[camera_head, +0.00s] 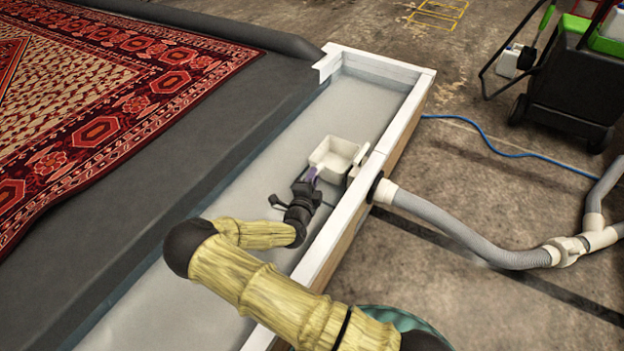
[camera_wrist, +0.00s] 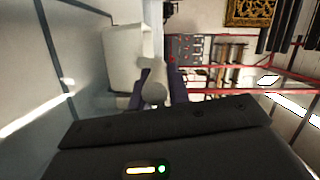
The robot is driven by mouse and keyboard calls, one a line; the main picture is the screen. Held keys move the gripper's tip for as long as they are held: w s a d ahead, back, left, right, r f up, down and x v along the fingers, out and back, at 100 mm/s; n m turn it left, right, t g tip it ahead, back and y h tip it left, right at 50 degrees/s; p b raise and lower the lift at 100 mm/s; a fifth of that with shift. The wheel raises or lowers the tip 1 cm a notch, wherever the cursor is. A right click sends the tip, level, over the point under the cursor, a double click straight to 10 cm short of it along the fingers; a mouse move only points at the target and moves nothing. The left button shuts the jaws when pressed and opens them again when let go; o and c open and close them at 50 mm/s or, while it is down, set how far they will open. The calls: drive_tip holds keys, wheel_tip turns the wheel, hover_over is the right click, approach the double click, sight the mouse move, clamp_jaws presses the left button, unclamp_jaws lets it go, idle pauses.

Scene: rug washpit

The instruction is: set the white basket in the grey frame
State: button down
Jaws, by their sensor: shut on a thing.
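The white basket (camera_head: 335,155) is a small open box at the inner side of the trough's right wall. My gripper (camera_head: 312,175), with purple fingers, reaches it from the near left. In the wrist view the basket (camera_wrist: 124,58) stands up at the left. There my gripper (camera_wrist: 157,88) is shut on a rounded pale knob between its fingers, which looks like the basket's handle. A small pale bracket (camera_head: 357,163) sits beside the basket against the wall. I cannot tell whether this is the grey frame, or whether the basket touches it.
The long trough (camera_head: 400,71) has a white rim and grey water. A patterned red rug (camera_head: 100,75) lies on the dark slope to the left. A grey hose (camera_head: 450,225) leaves the right wall. A black wheeled machine (camera_head: 570,85) stands at the upper right.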

drive_tip(key=shift+a+f+b, duration=0.15)
drive_tip(key=shift+f+b, duration=1.9)
drive_tip(key=shift+b, duration=0.5)
drive_tip(key=shift+f, duration=0.55)
drive_tip(key=c, duration=1.3)
unclamp_jaws()
drive_tip(key=shift+o, duration=0.2)
drive_tip(key=shift+s+p, duration=0.15)
drive_tip(key=shift+p, duration=0.15)
